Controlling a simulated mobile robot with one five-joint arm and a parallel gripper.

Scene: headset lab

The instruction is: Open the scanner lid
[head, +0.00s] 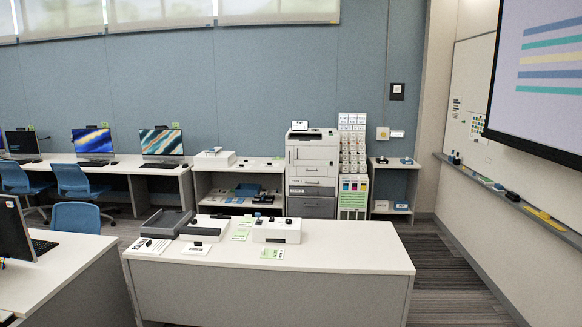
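No part of my gripper or arm shows in the head view. A low, flat, pale device (206,224) with a dark front lies on the near white table, beside a dark grey tray (167,222). It looks like a flatbed scanner with its top down, but it is small here and I cannot be sure. A tall white and grey printer (313,170) stands against the back wall; its top may also hold a scanner. A white box-shaped device (214,159) sits on the shelf unit left of it.
The near table (340,256) is bare on its right half. A white box (276,231) and green cards (241,234) lie near its middle. Computer desks and blue chairs (76,182) fill the left. Striped carpet (452,275) is open on the right, beside the whiteboard wall.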

